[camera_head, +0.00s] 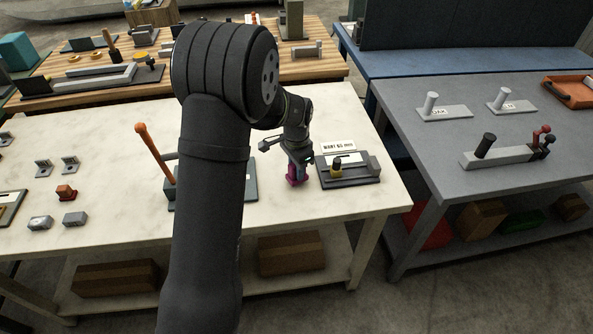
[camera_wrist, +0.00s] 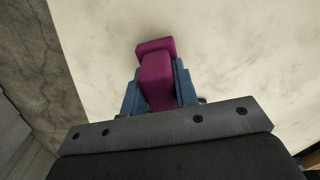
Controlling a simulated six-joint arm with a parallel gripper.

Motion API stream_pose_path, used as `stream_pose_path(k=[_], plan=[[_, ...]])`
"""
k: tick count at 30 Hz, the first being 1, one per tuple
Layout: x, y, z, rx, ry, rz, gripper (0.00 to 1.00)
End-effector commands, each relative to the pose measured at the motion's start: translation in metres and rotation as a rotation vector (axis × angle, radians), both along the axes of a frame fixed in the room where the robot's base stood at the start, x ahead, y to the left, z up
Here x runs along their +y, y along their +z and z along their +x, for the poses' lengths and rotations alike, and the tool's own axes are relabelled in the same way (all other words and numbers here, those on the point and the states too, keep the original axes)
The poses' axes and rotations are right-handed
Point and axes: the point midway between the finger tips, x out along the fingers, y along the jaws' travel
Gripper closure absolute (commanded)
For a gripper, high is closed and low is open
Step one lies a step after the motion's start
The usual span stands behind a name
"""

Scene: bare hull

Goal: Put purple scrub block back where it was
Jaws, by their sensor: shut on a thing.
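The purple scrub block (camera_head: 293,181) is at the right part of the white table (camera_head: 330,115) in the head view, just left of a dark fixture. My gripper (camera_head: 298,165) points down and is shut on it. In the wrist view the purple block (camera_wrist: 158,80) sits between the two blue fingers of my gripper (camera_wrist: 158,88), with one end sticking out past them. The pale tabletop (camera_wrist: 240,60) lies beyond it. I cannot tell whether the block touches the table.
A dark fixture (camera_head: 350,180) with a yellow-and-black piece and a small sign (camera_head: 338,147) stands close right of the gripper. An orange-handled lever (camera_head: 150,150) and small grey blocks (camera_head: 75,219) are to the left. A grey table (camera_head: 450,140) stands at right.

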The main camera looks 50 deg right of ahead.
Motion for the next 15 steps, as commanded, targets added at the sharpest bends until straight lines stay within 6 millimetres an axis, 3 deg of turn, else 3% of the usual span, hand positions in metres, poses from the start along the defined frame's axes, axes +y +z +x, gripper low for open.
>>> stream_pose_path(k=[3,13,14,15], plan=[[0.0000,-0.0120,-0.0001,0.000,0.000,0.000,0.91],[0.0000,-0.0151,-0.0002,0.000,0.000,0.000,0.91],[0.0000,-0.0155,-0.0002,0.000,0.000,0.000,0.71],[-0.0001,-0.0151,-0.0002,0.000,0.000,0.000,0.63]])
